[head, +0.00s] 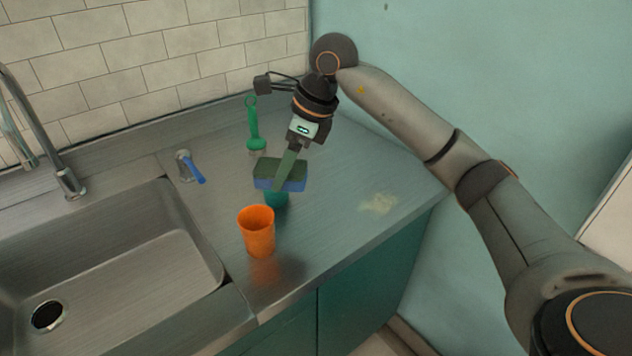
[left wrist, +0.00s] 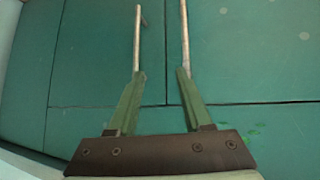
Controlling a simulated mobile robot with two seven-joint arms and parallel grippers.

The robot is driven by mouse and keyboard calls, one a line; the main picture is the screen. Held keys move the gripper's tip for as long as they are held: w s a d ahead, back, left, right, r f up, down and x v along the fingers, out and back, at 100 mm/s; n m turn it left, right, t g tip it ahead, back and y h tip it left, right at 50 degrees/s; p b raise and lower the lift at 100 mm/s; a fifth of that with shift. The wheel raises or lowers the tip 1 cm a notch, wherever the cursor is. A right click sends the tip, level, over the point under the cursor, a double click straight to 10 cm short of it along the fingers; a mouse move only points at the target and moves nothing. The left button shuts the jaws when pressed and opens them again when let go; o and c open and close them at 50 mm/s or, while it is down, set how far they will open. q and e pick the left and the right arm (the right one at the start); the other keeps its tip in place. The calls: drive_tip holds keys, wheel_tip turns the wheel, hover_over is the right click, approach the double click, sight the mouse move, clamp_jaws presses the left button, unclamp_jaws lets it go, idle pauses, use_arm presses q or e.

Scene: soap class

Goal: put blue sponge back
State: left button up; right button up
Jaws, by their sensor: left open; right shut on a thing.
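A blue sponge (head: 266,182) with a dark green top layer shows over the counter in the head view. My right gripper (head: 288,172) comes down on it from above and is shut on it. Right below the sponge is a teal-green holder or cup (head: 276,200), partly hidden by it; I cannot tell whether the two touch. My left gripper (left wrist: 160,78) shows only in the left wrist view, open and empty in front of teal cabinet fronts.
An orange cup (head: 257,232) stands just in front of the sponge. A green brush (head: 254,125) and a blue-handled brush (head: 192,167) are behind and left. The steel sink (head: 120,262) is at left. A pale stain (head: 379,203) marks the clear counter at right.

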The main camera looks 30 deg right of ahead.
drive_tip(key=w+d+m+t+h+b, duration=0.1)
drive_tip(key=w+d+m+h+b, duration=0.15)
drive_tip(key=m, duration=0.45)
drive_tip(key=m+p, duration=0.2)
approach(314, 172)
drive_tip(key=shift+w+a+f+t+h, duration=0.3)
drive_tip(key=shift+w+a+f, duration=0.35)
drive_tip(key=shift+f, duration=0.2)
drive_tip(key=shift+w+d+f, duration=0.15)
drive_tip(key=shift+f, duration=0.15)
use_arm(q)
drive_tip(key=shift+s+a+f, duration=0.1)
drive_tip(key=shift+a+f, duration=0.25)
drive_tip(key=shift+f, duration=0.5)
use_arm(e)
drive_tip(key=shift+w+d+f, duration=0.1)
drive_tip(key=shift+f, duration=1.6)
drive_tip(key=shift+f, duration=0.1)
drive_tip(key=o, duration=1.3)
use_arm(q)
drive_tip(key=shift+f, duration=0.1)
